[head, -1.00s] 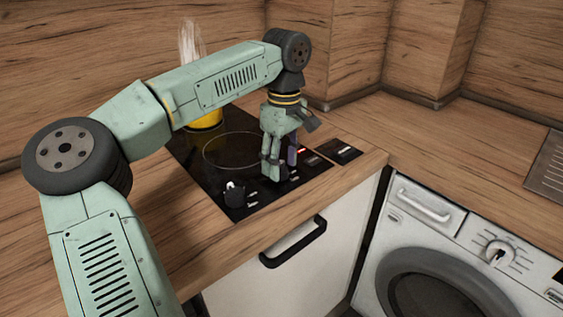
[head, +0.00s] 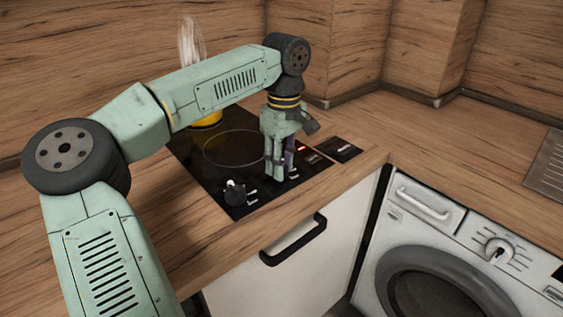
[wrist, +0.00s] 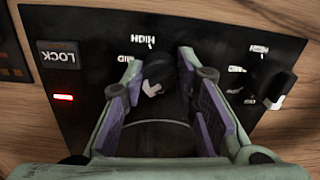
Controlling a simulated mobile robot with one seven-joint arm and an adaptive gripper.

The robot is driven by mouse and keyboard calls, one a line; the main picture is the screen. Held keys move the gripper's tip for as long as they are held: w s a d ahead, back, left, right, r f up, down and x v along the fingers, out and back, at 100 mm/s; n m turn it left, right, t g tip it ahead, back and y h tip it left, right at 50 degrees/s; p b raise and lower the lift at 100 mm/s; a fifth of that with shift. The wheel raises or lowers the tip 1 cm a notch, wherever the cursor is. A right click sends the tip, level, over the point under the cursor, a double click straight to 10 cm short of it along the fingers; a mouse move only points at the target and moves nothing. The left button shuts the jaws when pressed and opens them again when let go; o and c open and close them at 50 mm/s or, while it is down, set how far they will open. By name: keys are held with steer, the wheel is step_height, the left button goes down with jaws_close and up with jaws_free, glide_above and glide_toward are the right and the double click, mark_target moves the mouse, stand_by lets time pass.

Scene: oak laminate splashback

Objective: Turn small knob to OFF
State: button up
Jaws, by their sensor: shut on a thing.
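My gripper (head: 281,174) is at the right part of the black cooktop's front control strip, pointing down. In the wrist view my gripper (wrist: 160,64) has its two purple-padded fingers on either side of a black knob (wrist: 157,74), shut on it. The knob's white mark is at its lower edge in that view. HIGH and other labels are printed around it. This knob is hidden behind the fingers in the head view. A second black knob (head: 235,191) stands free to the left; it shows at the right in the wrist view (wrist: 274,84).
The cooktop (head: 195,160) has a LOCK key (wrist: 59,56) and a lit red light (wrist: 63,97). A yellow pot (head: 207,119) with a pale plume stands at the back. A black drawer handle (head: 295,243) and a washing machine (head: 480,235) are below. The right-hand counter (head: 425,130) is clear.

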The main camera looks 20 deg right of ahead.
jaws_close()
steer(key=shift+n, duration=0.4)
steer(key=n, duration=0.3)
steer(key=shift+n, duration=0.3)
steer(key=n, duration=0.5)
steer(key=shift+w+n, duration=0.1)
steer(key=shift+n, duration=0.2)
steer(key=o, duration=0.9)
jaws_free()
